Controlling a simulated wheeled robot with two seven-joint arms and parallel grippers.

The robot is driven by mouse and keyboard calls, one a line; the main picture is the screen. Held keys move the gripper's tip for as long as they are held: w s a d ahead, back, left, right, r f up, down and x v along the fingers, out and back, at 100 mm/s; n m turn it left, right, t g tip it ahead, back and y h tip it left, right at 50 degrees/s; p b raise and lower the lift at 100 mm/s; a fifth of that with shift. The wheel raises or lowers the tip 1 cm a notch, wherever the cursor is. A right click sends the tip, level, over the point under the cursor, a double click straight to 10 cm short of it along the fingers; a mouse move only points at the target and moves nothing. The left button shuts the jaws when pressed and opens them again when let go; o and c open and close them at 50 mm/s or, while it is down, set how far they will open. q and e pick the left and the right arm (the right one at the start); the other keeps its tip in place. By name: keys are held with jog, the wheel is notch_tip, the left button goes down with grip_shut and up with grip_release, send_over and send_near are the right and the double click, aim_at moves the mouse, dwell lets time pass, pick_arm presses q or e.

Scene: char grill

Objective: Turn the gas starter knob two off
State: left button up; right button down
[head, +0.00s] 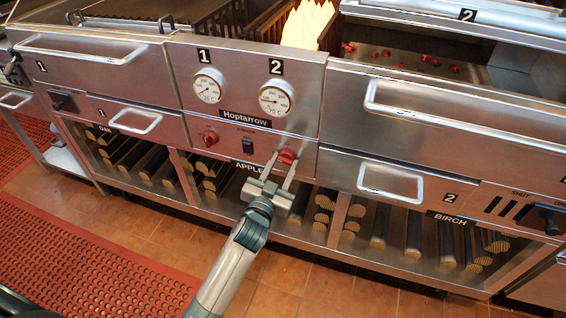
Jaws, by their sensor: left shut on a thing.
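The grill's front panel has two red knobs below two round gauges. The right red knob (287,156), under the gauge marked 2 (274,99), is between the fingertips of my left gripper (281,162). The gripper is shut on this knob, with its fingers partly covering it. The left red knob (210,138), under the gauge marked 1 (208,88), is free. A black switch (247,147) sits between the knobs. Flames (305,25) burn in the grill behind the panel. The knob's exact turn angle is too small to tell. My right gripper is not in view.
Drawer handles stick out at the left (140,120) and right (391,182). Wood logs (413,240) lie on the shelf below. A red perforated mat (80,265) covers the floor at left. Tiled floor (310,285) in front is clear.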

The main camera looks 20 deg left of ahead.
pick_arm(q)
jog(key=shift+a+r+m+p, duration=0.15)
jog(key=shift+m+p, duration=1.1)
jog(key=shift+m, duration=2.65)
jog(key=shift+r+m+p, duration=0.15)
jog(key=shift+m+p, duration=1.05)
jog(key=shift+m, duration=2.7)
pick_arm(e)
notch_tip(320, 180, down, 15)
pick_arm(q)
jog(key=o, duration=1)
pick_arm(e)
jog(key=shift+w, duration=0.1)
